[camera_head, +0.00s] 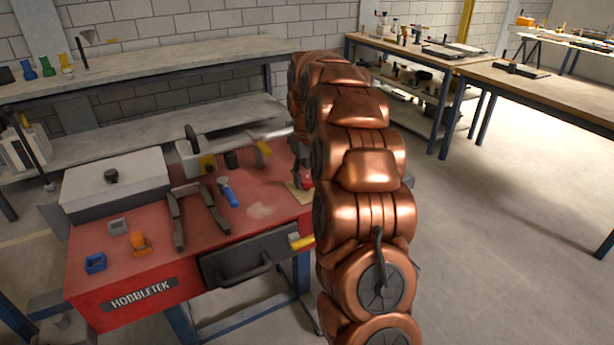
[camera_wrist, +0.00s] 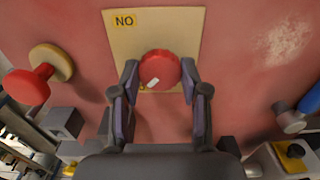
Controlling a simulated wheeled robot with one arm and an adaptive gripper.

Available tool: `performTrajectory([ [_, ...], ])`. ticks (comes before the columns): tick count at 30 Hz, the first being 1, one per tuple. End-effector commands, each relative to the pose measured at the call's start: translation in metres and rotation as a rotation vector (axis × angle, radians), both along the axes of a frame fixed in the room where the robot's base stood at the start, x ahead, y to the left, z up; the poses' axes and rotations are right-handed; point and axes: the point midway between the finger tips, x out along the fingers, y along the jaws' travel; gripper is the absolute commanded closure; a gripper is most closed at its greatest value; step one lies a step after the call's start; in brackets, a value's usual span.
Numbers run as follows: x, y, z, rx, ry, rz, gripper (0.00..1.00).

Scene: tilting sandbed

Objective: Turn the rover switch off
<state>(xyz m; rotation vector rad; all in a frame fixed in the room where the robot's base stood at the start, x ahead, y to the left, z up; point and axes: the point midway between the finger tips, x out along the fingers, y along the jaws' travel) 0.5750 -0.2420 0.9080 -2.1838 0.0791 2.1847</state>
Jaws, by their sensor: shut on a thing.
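The switch is a round red knob (camera_wrist: 160,68) with a small white mark on top, set on a pale yellow plate (camera_wrist: 180,22). The plate carries a dark label reading "NO" in the wrist view. My gripper (camera_wrist: 158,80) has one finger on each side of the knob and is shut on it. In the head view the plate (camera_head: 297,194) shows at the right of the red HOBBLETEK bench (camera_head: 258,212), partly hidden by my copper arm.
A red knob on a cream disc (camera_wrist: 42,70) stands left of my gripper in the wrist view; a blue-handled item (camera_wrist: 310,100) is at right. The bench holds a grey box (camera_head: 115,182), dark bars (camera_head: 178,220) and a blue-handled tool (camera_head: 229,193). A drawer (camera_head: 250,262) is in front.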

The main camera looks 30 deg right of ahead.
Motion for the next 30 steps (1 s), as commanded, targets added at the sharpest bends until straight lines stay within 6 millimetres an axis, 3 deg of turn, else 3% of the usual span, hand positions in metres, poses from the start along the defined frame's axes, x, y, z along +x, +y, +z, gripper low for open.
performTrajectory([
  [10,0.0000,-0.0002,0.0001,-0.001,0.000,0.003,0.90],
  [11,0.0000,-0.0002,0.0001,-0.001,0.000,0.003,0.53],
  [18,0.0001,0.0000,0.0000,-0.001,0.000,0.002,0.30],
  [30,0.0003,0.0000,0.0056,-0.001,0.000,0.002,0.30],
])
